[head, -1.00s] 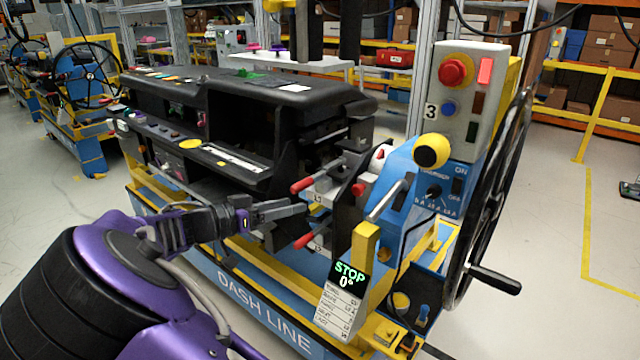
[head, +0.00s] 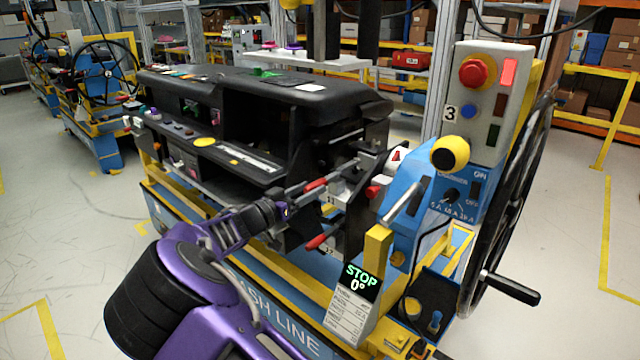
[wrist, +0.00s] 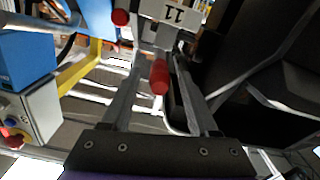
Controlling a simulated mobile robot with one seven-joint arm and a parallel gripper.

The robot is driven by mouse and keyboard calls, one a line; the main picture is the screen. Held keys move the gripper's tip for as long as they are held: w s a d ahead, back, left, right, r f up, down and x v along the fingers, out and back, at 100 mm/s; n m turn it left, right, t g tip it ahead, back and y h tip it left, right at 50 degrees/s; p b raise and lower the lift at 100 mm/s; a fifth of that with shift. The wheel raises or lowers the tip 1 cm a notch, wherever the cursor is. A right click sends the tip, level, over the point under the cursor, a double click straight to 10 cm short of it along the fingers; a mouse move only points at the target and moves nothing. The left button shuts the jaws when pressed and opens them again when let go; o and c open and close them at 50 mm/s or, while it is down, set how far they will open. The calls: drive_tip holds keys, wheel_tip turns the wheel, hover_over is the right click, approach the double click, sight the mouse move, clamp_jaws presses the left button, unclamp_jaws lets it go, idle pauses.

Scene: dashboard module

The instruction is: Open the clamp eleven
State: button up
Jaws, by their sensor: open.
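Clamp eleven shows in the head view as a red-tipped handle (head: 316,184) beside a white plate marked 11 (head: 331,199), at the right end of the black dashboard. In the wrist view its label (wrist: 173,14) appears upside down, and the red grip (wrist: 159,78) lies between my two fingers. My gripper (head: 306,189) is open around this grip, with a gap on both sides in the wrist view. Whether a finger touches it cannot be told. The wrist view also shows my gripper (wrist: 158,62) from behind.
A second red handle (head: 318,242) sits just below, beside a plate marked 12. The black dashboard (head: 255,95) is left of the clamps.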

sight(320, 184)
drive_tip(key=shift+x, duration=2.2)
drive_tip(key=shift+c, duration=0.3)
clamp_jaws()
